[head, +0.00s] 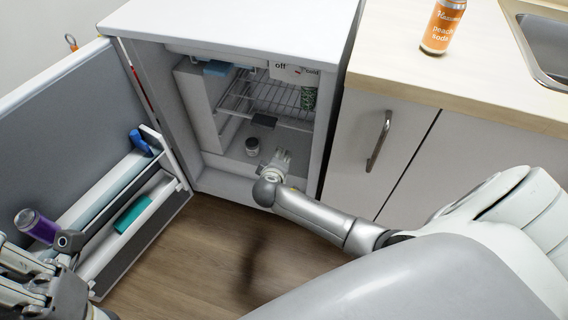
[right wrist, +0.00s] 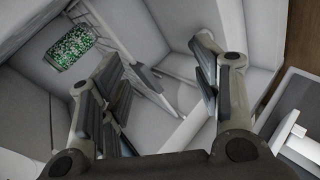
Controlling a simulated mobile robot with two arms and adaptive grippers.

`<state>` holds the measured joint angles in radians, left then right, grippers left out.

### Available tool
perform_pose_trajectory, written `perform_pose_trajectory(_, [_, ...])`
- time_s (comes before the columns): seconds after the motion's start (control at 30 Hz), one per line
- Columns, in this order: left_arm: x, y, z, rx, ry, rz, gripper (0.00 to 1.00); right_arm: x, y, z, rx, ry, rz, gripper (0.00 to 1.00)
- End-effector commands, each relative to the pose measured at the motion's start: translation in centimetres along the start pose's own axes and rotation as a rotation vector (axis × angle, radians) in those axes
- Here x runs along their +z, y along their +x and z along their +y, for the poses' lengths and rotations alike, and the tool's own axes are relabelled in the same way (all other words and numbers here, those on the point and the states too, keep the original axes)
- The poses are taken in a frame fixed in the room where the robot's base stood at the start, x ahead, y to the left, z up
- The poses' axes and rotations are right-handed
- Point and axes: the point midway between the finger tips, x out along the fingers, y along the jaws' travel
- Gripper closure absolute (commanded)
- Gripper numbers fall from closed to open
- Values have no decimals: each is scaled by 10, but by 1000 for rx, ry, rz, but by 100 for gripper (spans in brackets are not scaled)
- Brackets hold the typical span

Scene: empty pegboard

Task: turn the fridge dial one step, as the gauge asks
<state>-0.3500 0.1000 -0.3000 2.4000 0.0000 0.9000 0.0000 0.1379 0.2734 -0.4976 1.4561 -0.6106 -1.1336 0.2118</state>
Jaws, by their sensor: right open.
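The fridge (head: 240,18) stands open, its door (head: 60,110) swung out to the left. The dial panel (head: 293,73), marked "off" and "cool", is inside at the top right; its knob and exact setting are too small to read. I cannot make out a gauge reading. My right gripper (head: 284,160) is at the fridge opening, low and below the dial, apart from it. In the right wrist view the right gripper (right wrist: 160,75) is open with nothing between its fingers. My left gripper (head: 45,268) is at the lower left, partly cut off; its jaws are unclear.
Inside are a wire shelf (head: 262,98), a green-speckled item (head: 308,98), also in the right wrist view (right wrist: 70,47), and a small jar (head: 252,147). An orange soda can (head: 442,25) stands on the counter.

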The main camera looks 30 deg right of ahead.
Motion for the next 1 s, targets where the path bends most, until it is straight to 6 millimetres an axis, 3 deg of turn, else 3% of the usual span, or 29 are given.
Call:
perform_pose_trajectory(0.4, [-4,18,0,0,0,0,100,42,7,-49,-144,-24,-44,42])
perform_pose_trajectory(1.0, [-4,19,0,0,0,0,100,48,8,-56,-163,-24,-48,42])
